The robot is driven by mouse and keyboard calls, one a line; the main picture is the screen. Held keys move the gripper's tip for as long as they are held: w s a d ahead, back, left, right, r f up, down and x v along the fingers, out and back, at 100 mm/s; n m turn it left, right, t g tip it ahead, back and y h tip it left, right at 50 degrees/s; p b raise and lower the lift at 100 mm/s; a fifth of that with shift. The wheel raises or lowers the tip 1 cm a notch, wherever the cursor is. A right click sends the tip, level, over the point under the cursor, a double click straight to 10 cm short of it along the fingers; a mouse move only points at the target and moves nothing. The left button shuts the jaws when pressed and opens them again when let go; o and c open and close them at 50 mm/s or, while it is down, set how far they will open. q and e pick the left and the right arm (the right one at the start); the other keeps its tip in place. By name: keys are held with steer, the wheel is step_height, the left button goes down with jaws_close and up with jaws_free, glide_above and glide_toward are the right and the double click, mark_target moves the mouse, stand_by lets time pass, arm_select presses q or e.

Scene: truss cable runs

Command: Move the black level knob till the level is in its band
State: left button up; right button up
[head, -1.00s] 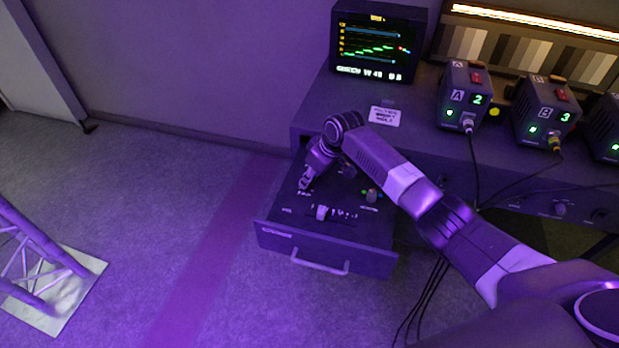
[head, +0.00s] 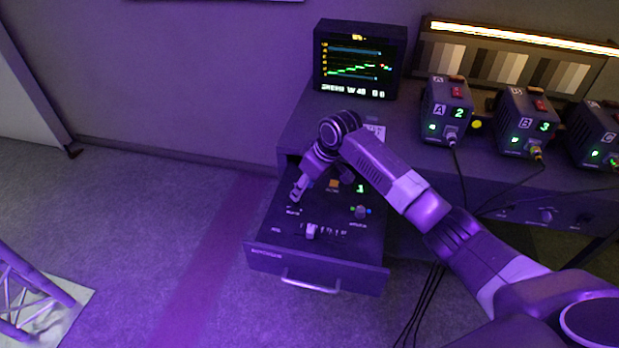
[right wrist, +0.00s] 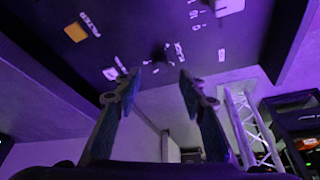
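The black level knob (right wrist: 162,54) shows in the right wrist view as a small dark shape on the drawer panel, between white markings. My right gripper (right wrist: 157,80) is open. Its two fingers are spread to either side below the knob in that view, with a clear gap between them; whether they touch it I cannot tell. In the head view my right gripper (head: 295,196) points down over the left part of the open drawer (head: 275,230), and the knob is not distinguishable there. The monitor (head: 359,62) shows a rising green trace between blue lines. My left gripper is not in view.
The drawer also carries a white slider cap (head: 312,231), a grey knob (head: 361,211), an orange button (head: 334,183) and a green digit. Boxes A (head: 446,110), B (head: 527,122) and C stand on the bench with cables.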

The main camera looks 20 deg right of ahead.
steer(key=v, duration=0.5)
steer(key=shift+s+d+r, duration=0.1)
steer(key=shift+r, duration=0.25)
steer(key=shift+s+f, duration=0.1)
